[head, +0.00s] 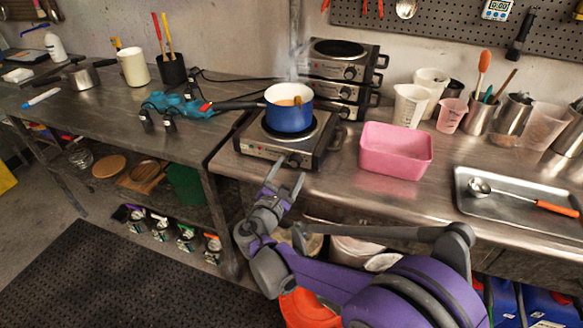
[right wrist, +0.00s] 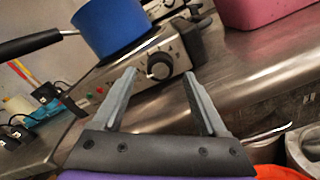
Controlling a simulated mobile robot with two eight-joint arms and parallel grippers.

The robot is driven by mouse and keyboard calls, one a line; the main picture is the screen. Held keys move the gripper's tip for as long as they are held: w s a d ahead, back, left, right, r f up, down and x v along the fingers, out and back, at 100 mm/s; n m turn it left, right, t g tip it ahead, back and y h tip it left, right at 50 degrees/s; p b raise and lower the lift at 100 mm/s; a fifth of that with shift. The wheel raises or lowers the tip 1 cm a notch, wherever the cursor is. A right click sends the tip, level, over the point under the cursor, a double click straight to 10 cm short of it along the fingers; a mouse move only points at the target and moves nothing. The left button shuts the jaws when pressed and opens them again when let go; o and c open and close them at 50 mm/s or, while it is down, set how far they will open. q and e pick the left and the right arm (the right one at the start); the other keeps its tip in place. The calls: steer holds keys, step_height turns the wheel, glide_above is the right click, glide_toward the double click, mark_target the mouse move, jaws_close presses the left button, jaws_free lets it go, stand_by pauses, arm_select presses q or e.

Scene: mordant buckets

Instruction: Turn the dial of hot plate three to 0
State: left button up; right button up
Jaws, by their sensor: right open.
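A hot plate (head: 262,149) stands at the front left of the steel bench, with a blue pot (head: 289,113) on it. I cannot read any number on this hot plate. Its dark dial (right wrist: 160,66) is on the front panel and also shows in the head view (head: 294,161). My right gripper (head: 286,178) is open and empty just in front of the dial. In the right wrist view the dial lies beyond the fingertips, between them, and looks apart from them. The dial's pointer is too small to read. My left gripper is not in view.
Several more hot plates (head: 331,66) are stacked behind. A pink tub (head: 395,157) stands right of the hot plate. A metal tray (head: 515,211) lies further right.

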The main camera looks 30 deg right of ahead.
steer(key=v, duration=0.9)
steer(key=shift+d, duration=0.15)
steer(key=s+d+f+m+g+y, duration=0.3)
steer(key=s+f+m+g+y, duration=0.3)
steer(key=s+f+m, duration=0.45)
steer(key=s+a+f+m+y, duration=0.3)
steer(key=s+a+m+y, duration=0.6)
steer(key=s, duration=0.4)
step_height(320, 180, up, 14)
steer(key=w+h+p, duration=0.1)
steer(key=w+p, duration=0.1)
steer(key=p, duration=1)
steer(key=shift+p, duration=0.35)
